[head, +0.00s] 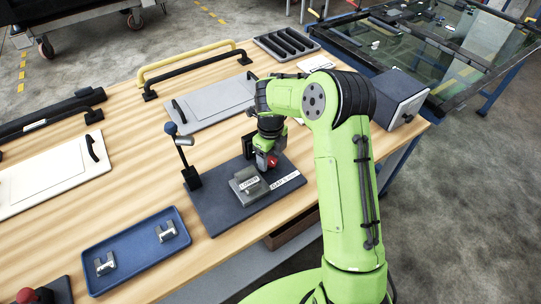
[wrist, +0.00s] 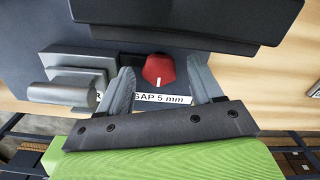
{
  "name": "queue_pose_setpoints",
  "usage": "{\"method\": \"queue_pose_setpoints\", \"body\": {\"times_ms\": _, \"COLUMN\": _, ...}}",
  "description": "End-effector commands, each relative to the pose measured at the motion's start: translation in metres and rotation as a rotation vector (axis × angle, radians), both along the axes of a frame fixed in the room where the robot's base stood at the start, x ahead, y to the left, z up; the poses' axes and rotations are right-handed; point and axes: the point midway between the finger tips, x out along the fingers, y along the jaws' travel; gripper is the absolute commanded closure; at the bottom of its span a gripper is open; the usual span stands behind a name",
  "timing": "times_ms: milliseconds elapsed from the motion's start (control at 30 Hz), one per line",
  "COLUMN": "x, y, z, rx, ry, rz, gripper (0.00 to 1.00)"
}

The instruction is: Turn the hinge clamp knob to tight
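The red knob (wrist: 158,70) shows between my fingers in the wrist view, with a white mark pointing toward the picture's lower edge. In the head view the knob (head: 272,161) is partly hidden by my gripper. My gripper (wrist: 160,72) is open, one finger on each side of the knob, with visible space to both; I cannot tell how far above it the fingertips are. A white label (wrist: 160,99) reading "GAP 5 mm" lies beside the knob.
A lever post with a blue ball (head: 170,128) rises at the plate's left edge. A blue tray (head: 130,258) holds two metal hinge pieces. Panels with black handles (head: 205,103), a yellow bar (head: 185,62) and a grey box (head: 402,98) stand around the wooden table.

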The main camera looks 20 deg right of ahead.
Motion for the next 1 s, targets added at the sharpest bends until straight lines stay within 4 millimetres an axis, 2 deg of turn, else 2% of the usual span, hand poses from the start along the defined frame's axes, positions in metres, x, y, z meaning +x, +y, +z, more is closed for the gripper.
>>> {"method": "queue_pose_setpoints", "body": {"times_ms": 200, "x": -0.001, "y": 0.000, "z": 0.000, "rx": 0.000, "ry": 0.003, "rz": 0.001, "gripper": 0.35}}
{"method": "queue_pose_setpoints", "body": {"times_ms": 300, "x": 0.000, "y": 0.000, "z": 0.008, "rx": 0.000, "ry": 0.001, "rz": 0.001, "gripper": 0.35}}
{"method": "queue_pose_setpoints", "body": {"times_ms": 367, "x": 0.000, "y": 0.000, "z": 0.020, "rx": -0.001, "ry": -0.001, "rz": 0.000, "gripper": 0.35}}
{"method": "queue_pose_setpoints", "body": {"times_ms": 700, "x": 0.000, "y": 0.000, "z": 0.116, "rx": 0.000, "ry": -0.003, "rz": 0.001, "gripper": 0.35}}
{"method": "queue_pose_setpoints", "body": {"times_ms": 800, "x": 0.000, "y": 0.000, "z": 0.138, "rx": 0.000, "ry": -0.001, "rz": 0.001, "gripper": 0.35}}
{"method": "queue_pose_setpoints", "body": {"times_ms": 1000, "x": -0.001, "y": 0.000, "z": 0.157, "rx": 0.000, "ry": 0.002, "rz": 0.000, "gripper": 0.35}}
